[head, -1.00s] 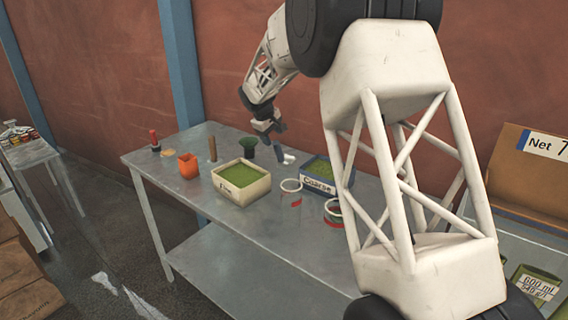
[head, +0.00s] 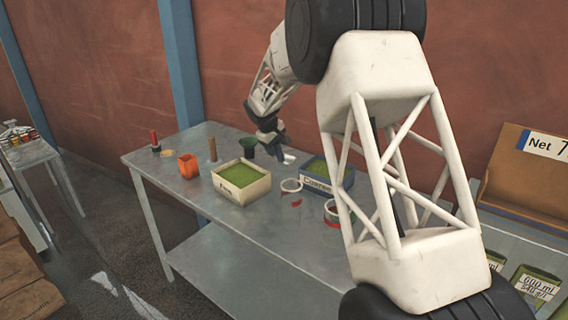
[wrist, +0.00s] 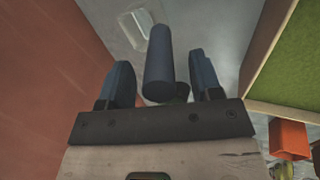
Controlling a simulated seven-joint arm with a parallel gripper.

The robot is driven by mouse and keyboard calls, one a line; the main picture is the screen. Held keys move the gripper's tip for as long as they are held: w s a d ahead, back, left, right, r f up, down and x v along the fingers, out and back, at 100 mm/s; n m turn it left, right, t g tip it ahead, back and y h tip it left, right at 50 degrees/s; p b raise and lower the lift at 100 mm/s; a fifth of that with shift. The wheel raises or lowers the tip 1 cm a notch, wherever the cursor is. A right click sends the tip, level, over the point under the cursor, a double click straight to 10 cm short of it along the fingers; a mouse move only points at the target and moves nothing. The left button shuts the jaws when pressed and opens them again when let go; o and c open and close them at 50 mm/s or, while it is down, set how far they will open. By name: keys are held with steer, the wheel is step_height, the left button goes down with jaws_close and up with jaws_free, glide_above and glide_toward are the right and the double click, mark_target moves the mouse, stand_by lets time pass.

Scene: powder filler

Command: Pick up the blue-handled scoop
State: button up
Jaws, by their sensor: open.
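The scoop has a blue handle (wrist: 158,65) and a pale metal scoop end (wrist: 133,28) in the wrist view. In the head view its pale end (head: 289,158) shows on the table just right of my gripper (head: 270,136). My gripper also shows in the wrist view (wrist: 160,78), open, with its two dark blue fingers on either side of the handle. The handle lies between the fingers with a gap visible on each side. My gripper hides most of the handle in the head view.
The metal table (head: 230,218) holds a "Fine" box of green powder (head: 246,193), a second powder box (head: 318,184), an orange cup (head: 188,166), a dark green funnel (head: 247,147) and white rings (head: 291,185). The red wall (wrist: 55,80) is close behind my gripper.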

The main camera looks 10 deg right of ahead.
jaws_close()
stand_by(0.4)
steer(key=shift+r, duration=0.2)
steer(key=shift+r, duration=4.85)
